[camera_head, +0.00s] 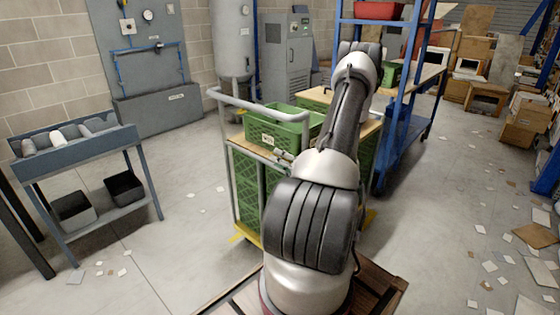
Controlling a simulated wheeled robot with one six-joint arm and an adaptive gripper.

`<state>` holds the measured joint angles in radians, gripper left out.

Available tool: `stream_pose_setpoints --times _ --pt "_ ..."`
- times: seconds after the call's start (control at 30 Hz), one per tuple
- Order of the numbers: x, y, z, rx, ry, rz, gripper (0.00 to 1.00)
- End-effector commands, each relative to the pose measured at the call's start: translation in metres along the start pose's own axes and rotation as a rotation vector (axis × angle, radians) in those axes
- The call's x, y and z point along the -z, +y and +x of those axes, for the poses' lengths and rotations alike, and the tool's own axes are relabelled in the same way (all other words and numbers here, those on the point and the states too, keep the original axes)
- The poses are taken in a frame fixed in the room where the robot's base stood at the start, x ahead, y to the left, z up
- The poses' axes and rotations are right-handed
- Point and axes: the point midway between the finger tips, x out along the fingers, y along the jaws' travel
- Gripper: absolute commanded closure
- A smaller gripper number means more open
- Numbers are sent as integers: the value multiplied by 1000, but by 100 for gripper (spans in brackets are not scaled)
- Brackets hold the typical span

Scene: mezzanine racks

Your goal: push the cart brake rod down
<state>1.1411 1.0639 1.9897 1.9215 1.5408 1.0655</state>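The cart (236,170) stands in the middle of the view, with a grey tube handle (255,107) on its near side and green mesh sides. No brake rod can be made out on it; my arm covers much of the cart's right part. A small metallic part (284,156) shows at the cart's near edge beside my arm, too small to identify. My arm rises in front of the cart and bends at the elbow high up. I cannot make out my gripper; it seems hidden behind the arm.
A green crate (283,127) sits on the cart's wooden top. A blue rack (397,125) stands close behind on the right. A bench with bins (75,141) is on the left. Floor (185,220) between bench and cart is mostly clear; paper scraps and boxes (528,120) lie right.

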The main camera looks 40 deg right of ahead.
Motion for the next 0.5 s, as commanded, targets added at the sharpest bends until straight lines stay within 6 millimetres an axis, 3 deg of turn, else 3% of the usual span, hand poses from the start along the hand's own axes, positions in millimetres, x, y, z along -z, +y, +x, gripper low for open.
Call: stream_pose_setpoints --times 0.17,0.5 --pt "1 -1 0 0 1 -1 100" --pt "29 -43 0 2 2 -2 100"
